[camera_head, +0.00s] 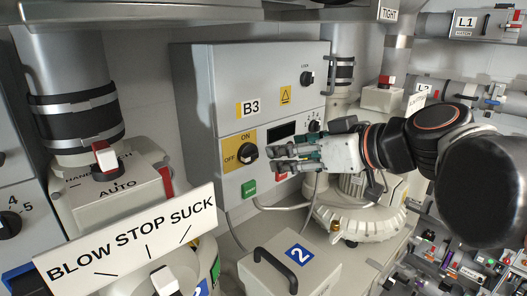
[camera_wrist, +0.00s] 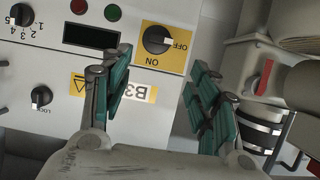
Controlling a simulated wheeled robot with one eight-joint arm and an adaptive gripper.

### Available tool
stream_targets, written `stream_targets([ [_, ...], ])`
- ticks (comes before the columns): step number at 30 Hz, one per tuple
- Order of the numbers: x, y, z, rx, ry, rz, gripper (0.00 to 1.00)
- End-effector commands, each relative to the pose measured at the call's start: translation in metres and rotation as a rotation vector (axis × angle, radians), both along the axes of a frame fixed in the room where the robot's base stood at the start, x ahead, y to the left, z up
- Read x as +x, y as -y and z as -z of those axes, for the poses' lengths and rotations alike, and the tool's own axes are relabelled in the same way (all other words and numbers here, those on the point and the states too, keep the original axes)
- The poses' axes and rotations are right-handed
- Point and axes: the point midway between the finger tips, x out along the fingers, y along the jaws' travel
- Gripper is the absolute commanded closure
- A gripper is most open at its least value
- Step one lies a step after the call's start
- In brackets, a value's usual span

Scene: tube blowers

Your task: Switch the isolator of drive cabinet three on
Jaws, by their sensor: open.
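Drive cabinet B3 (camera_head: 228,78) is a grey box with a white front, left of my gripper in the head view. Its isolator is a black round knob (camera_head: 247,152) on a yellow plate, with ON above and OFF at the left. The wrist view shows the knob (camera_wrist: 157,40) upside down, its white mark toward OFF. My gripper (camera_head: 277,160) is open just right of the knob in the head view. In the wrist view its green-padded fingers (camera_wrist: 162,62) stand spread either side of the knob's line, apart from it. No contact is visible.
The cabinet also has a dark display (camera_wrist: 92,37), a green button (camera_head: 249,188), a partly hidden red button and other small knobs. A BLOW STOP SUCK sign (camera_head: 130,243) stands in front at left.

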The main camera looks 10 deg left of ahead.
Motion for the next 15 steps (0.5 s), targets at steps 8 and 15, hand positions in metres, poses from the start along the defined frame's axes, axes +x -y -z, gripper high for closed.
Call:
stream_targets([
  [8, 0.031, -0.037, 0.018, 0.000, 0.000, -0.004, 0.45],
  [15, 0.054, -0.063, 0.033, -0.001, 0.001, -0.003, 0.45],
])
